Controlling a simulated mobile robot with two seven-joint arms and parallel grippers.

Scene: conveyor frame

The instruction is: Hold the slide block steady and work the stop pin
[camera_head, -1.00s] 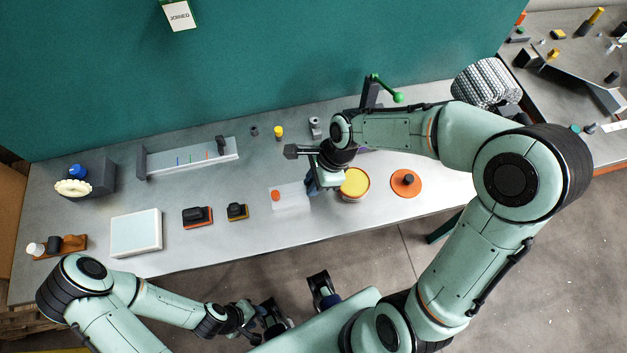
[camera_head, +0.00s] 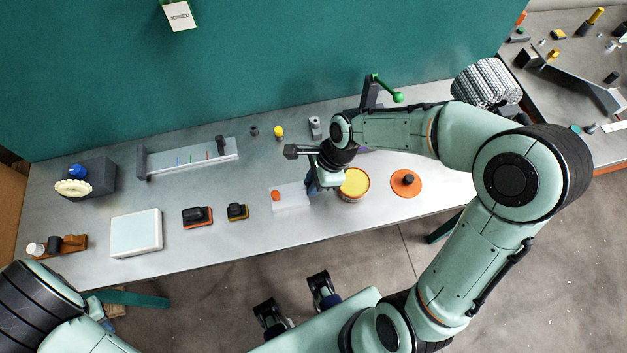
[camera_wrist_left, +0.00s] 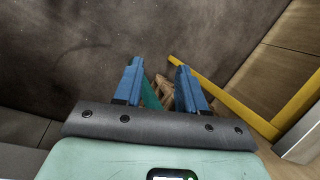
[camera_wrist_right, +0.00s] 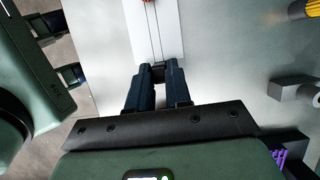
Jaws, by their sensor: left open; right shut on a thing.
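A white base plate (camera_head: 291,204) with an orange knob (camera_head: 276,196) at its left end lies near the front of the bench. In the right wrist view the plate (camera_wrist_right: 168,35) has thin lines along it. My right gripper (camera_wrist_right: 159,72) is shut on a small dark block (camera_wrist_right: 158,70), which I take for the slide block, at the plate's near end. Its fingers mostly hide the block. My left gripper (camera_wrist_left: 158,66) is open and empty above the floor, away from the bench; the head view does not show it. I cannot tell which part is the stop pin.
Right of the plate stand a yellow-topped round tin (camera_head: 355,182) and an orange disc (camera_head: 406,184) with a black knob. Black-and-orange blocks (camera_head: 197,217) and a white box (camera_head: 136,233) lie to its left. A rail (camera_head: 190,157) lies behind. The bench's front edge is clear.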

